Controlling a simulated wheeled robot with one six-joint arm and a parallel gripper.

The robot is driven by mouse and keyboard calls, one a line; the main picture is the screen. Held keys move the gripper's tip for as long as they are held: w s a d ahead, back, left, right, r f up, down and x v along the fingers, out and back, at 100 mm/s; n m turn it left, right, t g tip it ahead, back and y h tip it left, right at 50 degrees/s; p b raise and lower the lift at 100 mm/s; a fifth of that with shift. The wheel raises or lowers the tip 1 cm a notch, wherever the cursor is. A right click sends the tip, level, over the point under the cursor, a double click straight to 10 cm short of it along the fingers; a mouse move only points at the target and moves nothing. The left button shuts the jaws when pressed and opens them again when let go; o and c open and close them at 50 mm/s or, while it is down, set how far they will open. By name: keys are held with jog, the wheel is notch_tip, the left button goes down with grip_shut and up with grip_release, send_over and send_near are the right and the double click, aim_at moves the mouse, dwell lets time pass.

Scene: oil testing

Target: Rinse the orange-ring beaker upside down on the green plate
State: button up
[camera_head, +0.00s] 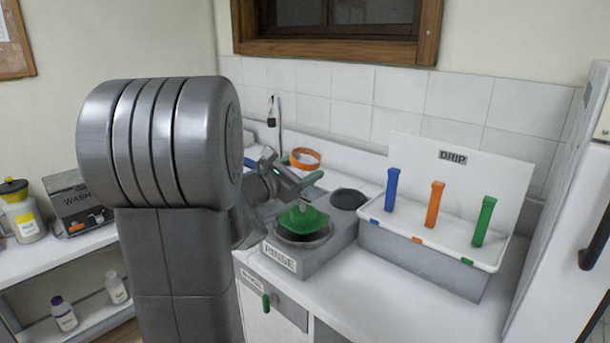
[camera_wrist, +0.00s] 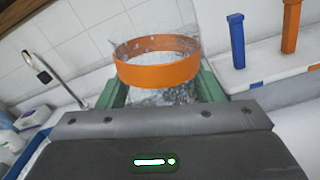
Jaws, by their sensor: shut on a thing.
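The orange-ring beaker (camera_head: 305,158) is clear glass with a wide orange band. In the wrist view the beaker (camera_wrist: 157,72) sits between the green fingers of my gripper (camera_wrist: 160,98), which is shut on it. In the head view my gripper (camera_head: 298,177) holds it above and behind the rinse station, clear of the counter. I cannot tell for sure which end of the beaker is up. The green plate (camera_head: 303,219) lies in the round basin of the grey unit labelled RINSE (camera_head: 279,258), below the gripper and apart from the beaker.
A white DRIP rack (camera_head: 395,230) with blue, orange and green pegs stands to the right. A black round disc (camera_head: 348,198) is on the rinse unit. A green handle (camera_head: 266,303) is on the counter front. A WASH machine (camera_head: 78,206) stands at left.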

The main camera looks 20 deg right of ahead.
aim_at(303, 205)
jog(key=m+b, duration=0.3)
jog(key=m, duration=0.4)
jog(key=shift+f, duration=0.1)
jog(key=m+b, duration=0.2)
jog(key=m, duration=0.4)
jog(key=shift+m, duration=0.3)
jog(key=m+b, duration=0.1)
jog(key=m, duration=0.6)
jog(key=shift+r, duration=0.2)
jog(key=m, duration=0.6)
jog(key=shift+p, duration=0.35)
jog(key=shift+f+m+b, duration=0.35)
jog(key=shift+m+b, duration=0.05)
jog(key=shift+b, duration=0.7)
jog(key=m+b, duration=0.5)
jog(key=b, duration=0.8)
notch_tip(303, 205, down, 6)
jog(key=b, duration=0.8)
jog(key=shift+r, duration=0.25)
